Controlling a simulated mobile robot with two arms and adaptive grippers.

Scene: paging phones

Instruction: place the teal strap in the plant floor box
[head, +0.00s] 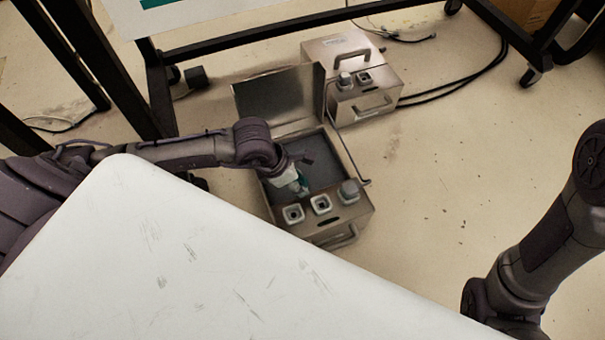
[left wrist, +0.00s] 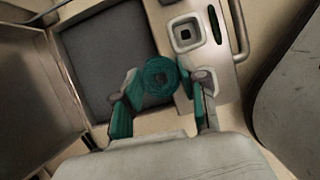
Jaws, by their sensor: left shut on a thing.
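My left gripper (head: 298,188) reaches down over the near left part of an open metal box (head: 356,205) on the floor. The teal strap (left wrist: 160,74), a round coil, is held between my left fingers (left wrist: 165,88) in the left wrist view. The coil shows over the edge between the box's dark interior and its socketed front panel. I cannot tell whether it touches the box. In the head view only a little teal shows at the gripper. My right arm shows at the lower right, but its gripper is out of view.
The open box's raised lid (head: 272,100) stands at its back left. A closed metal box (head: 340,52) with a handle stands behind it, near black cables (head: 462,80). A white tabletop (head: 180,260) fills the lower left. Floor right of the boxes is clear.

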